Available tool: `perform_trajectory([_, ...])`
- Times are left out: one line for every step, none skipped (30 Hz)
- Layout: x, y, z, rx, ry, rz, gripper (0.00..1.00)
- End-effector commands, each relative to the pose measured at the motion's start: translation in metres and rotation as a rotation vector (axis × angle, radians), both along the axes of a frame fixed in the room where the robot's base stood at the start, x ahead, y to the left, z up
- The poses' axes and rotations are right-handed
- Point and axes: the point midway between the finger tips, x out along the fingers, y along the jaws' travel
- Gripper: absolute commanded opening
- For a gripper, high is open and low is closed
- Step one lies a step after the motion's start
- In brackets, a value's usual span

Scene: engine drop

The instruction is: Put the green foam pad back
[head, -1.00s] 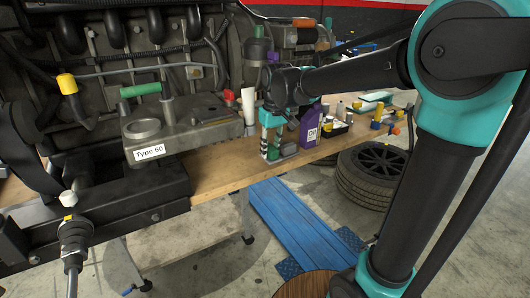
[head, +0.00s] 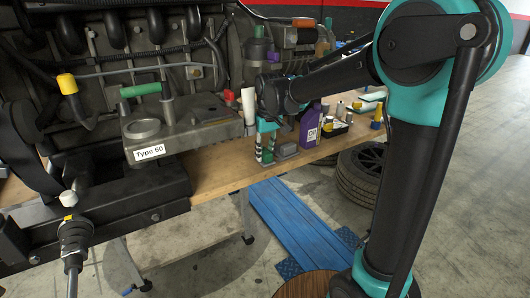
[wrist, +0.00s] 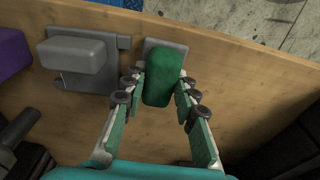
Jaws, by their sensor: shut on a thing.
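The green foam pad (wrist: 163,75) is between the fingers of my gripper (wrist: 160,95) in the wrist view. The fingers press on it from both sides. A small grey plate (wrist: 165,44) lies on the wooden bench under and beyond the pad, and the pad hides part of it. I cannot tell whether the pad touches the plate or is held above it. In the head view my gripper (head: 265,149) points down at the bench's front edge, left of a grey block. The pad is hard to make out there.
The grey block (wrist: 75,55) on its grey plate is left of the pad. A purple bottle (head: 310,127) stands farther right on the bench (head: 222,168). A white tube (head: 249,106) and the engine (head: 130,60) are close on the left.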

Motion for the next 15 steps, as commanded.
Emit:
perform_trajectory([0.0001, 0.0001, -0.0015, 0.0, 0.0, 0.0, 0.05])
perform_trajectory([0.0001, 0.0, -0.0014, 0.0, 0.0, 0.0, 0.31])
perform_trajectory([0.0001, 0.0001, -0.0013, 0.0, 0.0, 0.0, 0.36])
perform_trajectory([0.0, 0.0, -0.0012, 0.0, 0.0, 0.0, 0.39])
perform_trajectory([0.0, 0.0, -0.0012, 0.0, 0.0, 0.0, 0.43])
perform_trajectory([0.0, 0.0, -0.0012, 0.0, 0.0, 0.0, 0.48])
perform_trajectory([0.0, 0.0, -0.0012, 0.0, 0.0, 0.0, 0.49])
perform_trajectory([0.0, 0.0, -0.0012, 0.0, 0.0, 0.0, 0.49])
perform_trajectory([0.0, 0.0, -0.0012, 0.0, 0.0, 0.0, 0.49])
perform_trajectory([0.0, 0.0, -0.0012, 0.0, 0.0, 0.0, 0.49])
perform_trajectory([0.0, 0.0, -0.0012, 0.0, 0.0, 0.0, 0.49])
perform_trajectory([0.0, 0.0, -0.0012, 0.0, 0.0, 0.0, 0.49])
perform_trajectory([0.0, 0.0, -0.0012, 0.0, 0.0, 0.0, 0.49])
perform_trajectory([0.0, 0.0, -0.0012, 0.0, 0.0, 0.0, 0.49])
perform_trajectory([0.0, 0.0, -0.0017, 0.0, 0.0, 0.0, 0.49])
